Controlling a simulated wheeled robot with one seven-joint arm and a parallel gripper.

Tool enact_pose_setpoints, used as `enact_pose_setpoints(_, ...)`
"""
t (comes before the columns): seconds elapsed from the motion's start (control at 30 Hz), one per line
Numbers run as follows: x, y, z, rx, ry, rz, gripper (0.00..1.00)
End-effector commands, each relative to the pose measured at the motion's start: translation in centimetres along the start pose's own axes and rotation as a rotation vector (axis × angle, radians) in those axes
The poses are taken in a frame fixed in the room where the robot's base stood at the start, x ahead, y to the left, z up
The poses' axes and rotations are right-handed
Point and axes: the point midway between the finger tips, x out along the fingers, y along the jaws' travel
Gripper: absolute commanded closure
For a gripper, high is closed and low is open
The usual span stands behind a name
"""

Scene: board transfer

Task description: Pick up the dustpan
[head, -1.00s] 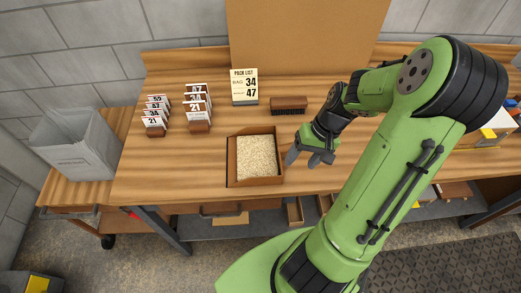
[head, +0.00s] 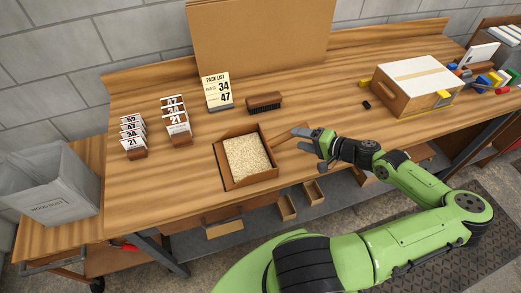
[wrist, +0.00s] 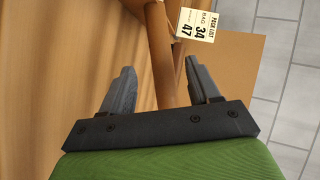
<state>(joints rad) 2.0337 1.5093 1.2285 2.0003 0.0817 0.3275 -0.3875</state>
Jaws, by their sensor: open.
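The dustpan (head: 254,181) is a brown, square-sided pan on the workbench, filled with pale sawdust-like grains (head: 246,158). Its handle (head: 285,139) points right and slightly back, towards my gripper. My gripper (head: 309,141) is open at the handle's right end. In the wrist view, the brown handle (wrist: 161,50) passes between the two spread fingers of my gripper (wrist: 159,68), with gaps showing on both sides. The head view does not clearly show the fingers' height relative to the handle.
A brush (head: 265,101) and a pack list card (head: 217,92) stand behind the dustpan. Numbered card holders (head: 178,127) stand to the left, a grey bin (head: 60,190) further left. A wooden box (head: 415,85) is at the right. Bench around the dustpan is mostly clear.

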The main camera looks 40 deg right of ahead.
Motion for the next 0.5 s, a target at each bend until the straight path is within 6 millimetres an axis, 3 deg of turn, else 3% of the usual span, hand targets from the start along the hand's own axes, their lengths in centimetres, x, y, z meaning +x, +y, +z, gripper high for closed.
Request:
enact_pose_setpoints(0.3,5.0,-0.3,0.3,0.001,-0.002,-0.002,0.39)
enact_pose_setpoints(0.5,6.1,-0.2,0.2,0.001,0.001,0.002,0.39)
